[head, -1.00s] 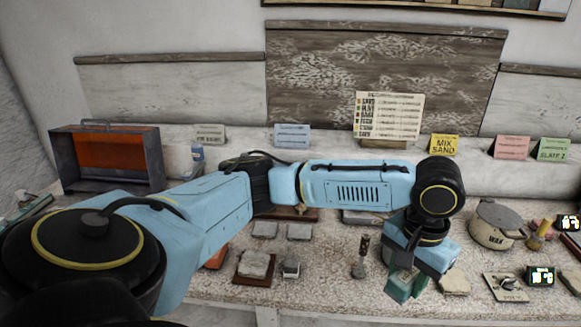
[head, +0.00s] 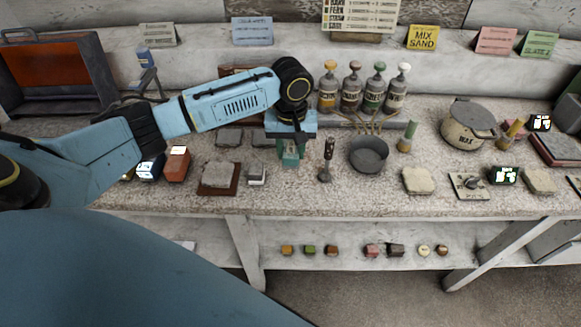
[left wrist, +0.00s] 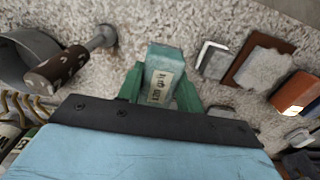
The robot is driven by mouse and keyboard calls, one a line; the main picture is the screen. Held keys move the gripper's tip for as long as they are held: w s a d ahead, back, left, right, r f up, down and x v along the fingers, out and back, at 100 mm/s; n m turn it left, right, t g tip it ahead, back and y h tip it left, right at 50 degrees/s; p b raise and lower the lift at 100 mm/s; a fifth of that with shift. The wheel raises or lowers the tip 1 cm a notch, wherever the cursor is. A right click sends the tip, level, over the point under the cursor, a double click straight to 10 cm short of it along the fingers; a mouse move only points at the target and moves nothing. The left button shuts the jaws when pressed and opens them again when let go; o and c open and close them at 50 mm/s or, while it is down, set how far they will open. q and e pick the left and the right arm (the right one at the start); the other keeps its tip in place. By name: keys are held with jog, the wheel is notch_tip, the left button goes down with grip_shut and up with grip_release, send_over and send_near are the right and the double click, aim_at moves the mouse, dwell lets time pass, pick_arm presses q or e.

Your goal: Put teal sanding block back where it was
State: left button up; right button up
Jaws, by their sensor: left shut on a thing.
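The teal sanding block (left wrist: 163,70) has a pale label and sits between the green fingers of my left gripper (left wrist: 160,92) in the left wrist view. In the head view the left gripper (head: 291,150) points down over the middle of the worktop, shut on the teal block (head: 291,160). I cannot tell whether the block touches the worktop. A dark-handled tool (head: 327,160) stands just right of it, and a small grey-white block (head: 257,173) lies just left. My right gripper is not in view.
A grey stone on a brown board (head: 219,178) and orange block (head: 177,164) lie to the left. A dark bowl (head: 368,154), several bottles (head: 351,90), a wax pot (head: 467,125) and a pale stone (head: 418,181) lie to the right. The worktop's front edge (head: 330,208) is close.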

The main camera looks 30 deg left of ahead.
aim_at(291, 175)
pick_arm(q)
jog(key=shift+f, duration=0.5)
notch_tip(291, 175, down, 5)
jog(key=shift+r+b, duration=0.2)
jog(key=shift+b, duration=0.25)
jog(key=shift+f, duration=0.2)
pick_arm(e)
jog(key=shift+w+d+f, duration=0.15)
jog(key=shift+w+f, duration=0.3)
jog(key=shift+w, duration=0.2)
pick_arm(q)
jog(key=shift+f, duration=0.1)
jog(key=o, duration=1.1)
jog(key=shift+o, duration=0.2)
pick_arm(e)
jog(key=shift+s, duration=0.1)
